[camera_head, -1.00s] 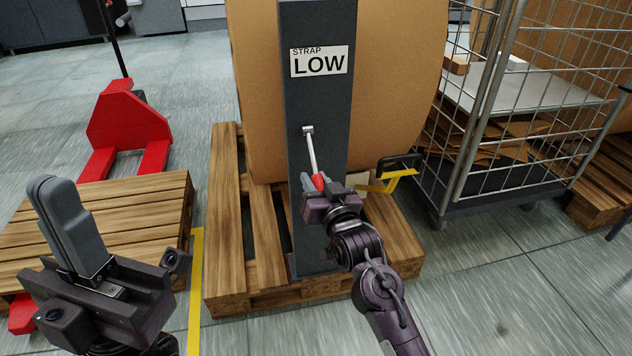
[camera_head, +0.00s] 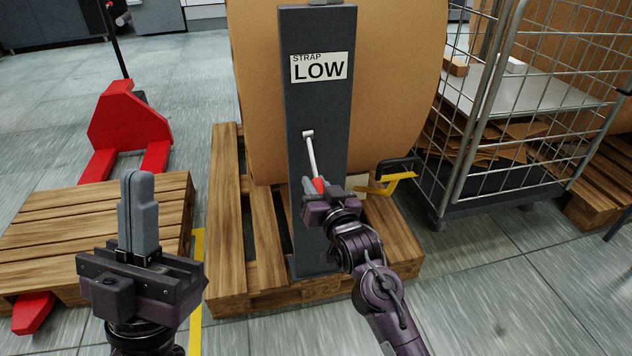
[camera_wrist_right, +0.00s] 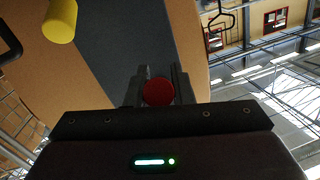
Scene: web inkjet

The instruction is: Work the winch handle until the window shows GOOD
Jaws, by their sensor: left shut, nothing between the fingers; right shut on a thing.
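The winch handle (camera_head: 310,155) is a pale metal lever with a red grip, hanging down and slightly right from its pivot on a dark grey post (camera_head: 319,110). The window (camera_head: 320,67) high on the post reads STRAP LOW. My right gripper (camera_head: 315,185) is shut on the red grip, partly hiding it. The round red end of the grip (camera_wrist_right: 158,92) shows between the fingers in the right wrist view. My left gripper (camera_head: 136,190) is shut and empty, fingers pointing up, at the lower left and well away from the post.
A large brown roll (camera_head: 395,90) stands behind the post on a wooden pallet (camera_head: 228,270). A yellow bar (camera_head: 388,181) sticks out right of the post. A wire cage trolley (camera_head: 490,110) stands right; a red pallet truck (camera_head: 128,120) and another pallet (camera_head: 60,235) are left.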

